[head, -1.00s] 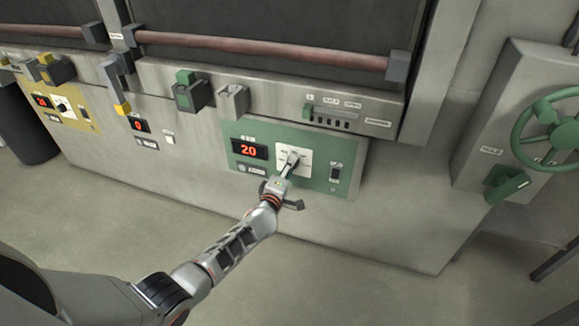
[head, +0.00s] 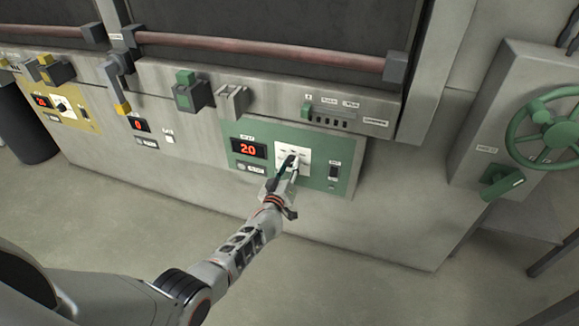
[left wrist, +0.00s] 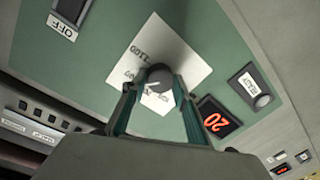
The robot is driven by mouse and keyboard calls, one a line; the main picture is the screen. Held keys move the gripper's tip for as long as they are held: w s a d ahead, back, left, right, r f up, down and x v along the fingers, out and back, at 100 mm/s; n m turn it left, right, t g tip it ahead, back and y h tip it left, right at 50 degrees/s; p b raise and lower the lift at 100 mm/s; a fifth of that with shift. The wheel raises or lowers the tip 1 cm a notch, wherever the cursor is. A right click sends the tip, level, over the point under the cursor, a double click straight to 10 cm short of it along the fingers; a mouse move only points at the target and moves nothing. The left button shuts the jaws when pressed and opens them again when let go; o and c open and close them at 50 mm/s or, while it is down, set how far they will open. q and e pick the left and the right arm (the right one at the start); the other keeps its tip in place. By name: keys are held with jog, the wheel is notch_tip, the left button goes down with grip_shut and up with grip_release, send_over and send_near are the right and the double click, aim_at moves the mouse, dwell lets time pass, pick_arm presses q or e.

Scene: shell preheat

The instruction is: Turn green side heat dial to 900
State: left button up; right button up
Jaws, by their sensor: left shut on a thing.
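The green heat panel (head: 310,185) is on the front of the furnace, with a red display (head: 248,149) that reads 20. Its dial, a dark round knob on a white plate (head: 303,153), is mostly hidden by my left gripper (head: 290,164) in the head view. In the left wrist view the dial (left wrist: 160,77) sits between the two fingertips of my left gripper (left wrist: 157,88), which is shut on it. A white mark shows on the dial's face. The plate (left wrist: 185,55) carries printed numbers, one looking like 1100. My right gripper is not in view.
An OFF switch (head: 333,172) sits right of the dial. A yellow panel (head: 70,110) and another red display (head: 139,125) are further left. A green handwheel (head: 548,130) stands at the right. The floor before the furnace is clear.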

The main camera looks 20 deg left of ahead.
pick_arm(q)
jog(key=shift+m, duration=0.7)
jog(key=o, duration=1.1)
jog(key=shift+s, duration=0.45)
jog(key=s, duration=1.1)
jog(key=shift+d+r, duration=0.15)
jog(key=shift+r, duration=0.1)
